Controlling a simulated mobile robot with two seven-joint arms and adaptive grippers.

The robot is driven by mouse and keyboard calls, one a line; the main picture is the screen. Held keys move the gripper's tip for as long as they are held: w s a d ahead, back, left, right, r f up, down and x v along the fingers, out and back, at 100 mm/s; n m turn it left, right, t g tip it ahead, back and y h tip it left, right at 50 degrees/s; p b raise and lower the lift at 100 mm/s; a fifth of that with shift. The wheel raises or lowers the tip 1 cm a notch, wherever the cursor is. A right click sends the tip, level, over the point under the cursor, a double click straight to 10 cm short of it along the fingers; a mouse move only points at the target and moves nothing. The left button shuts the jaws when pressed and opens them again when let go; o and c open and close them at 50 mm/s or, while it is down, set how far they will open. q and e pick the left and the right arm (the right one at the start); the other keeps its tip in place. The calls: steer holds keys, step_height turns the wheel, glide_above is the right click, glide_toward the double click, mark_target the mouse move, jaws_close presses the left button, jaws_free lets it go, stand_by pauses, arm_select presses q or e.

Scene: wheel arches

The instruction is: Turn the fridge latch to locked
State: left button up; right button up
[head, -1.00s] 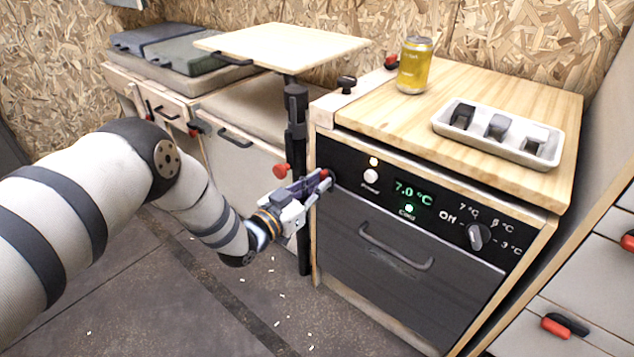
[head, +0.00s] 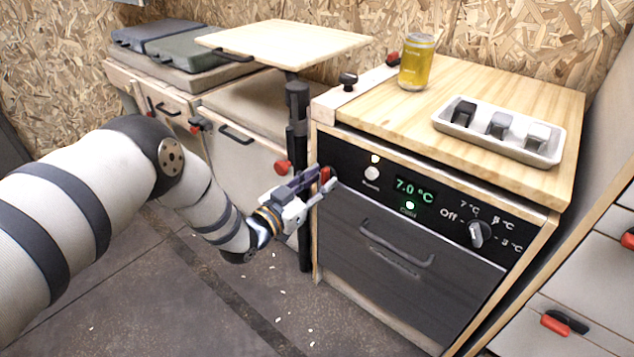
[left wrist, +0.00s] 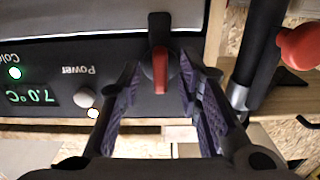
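The fridge (head: 400,265) has a dark door below a black control panel. Its latch (head: 327,178) is at the panel's left end, with a red handle beside my gripper. In the left wrist view the latch (left wrist: 160,72) shows a red lever on a dark round base, upright in the picture, with a dark tongue reaching up over the edge of the grey door. My left gripper (head: 312,184) is open in front of it. In the left wrist view its fingers (left wrist: 163,98) stand on either side of the red lever, apparently without closing on it. My right gripper is out of view.
A black table post (head: 297,130) with a red knob (head: 282,167) stands close to the left gripper. The fridge's wooden top bears a yellow can (head: 416,62) and a white tray (head: 480,143). The display reads 7.0 °C. Open floor lies in front.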

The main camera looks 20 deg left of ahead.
arm_select(q)
steer(key=v, duration=1.2)
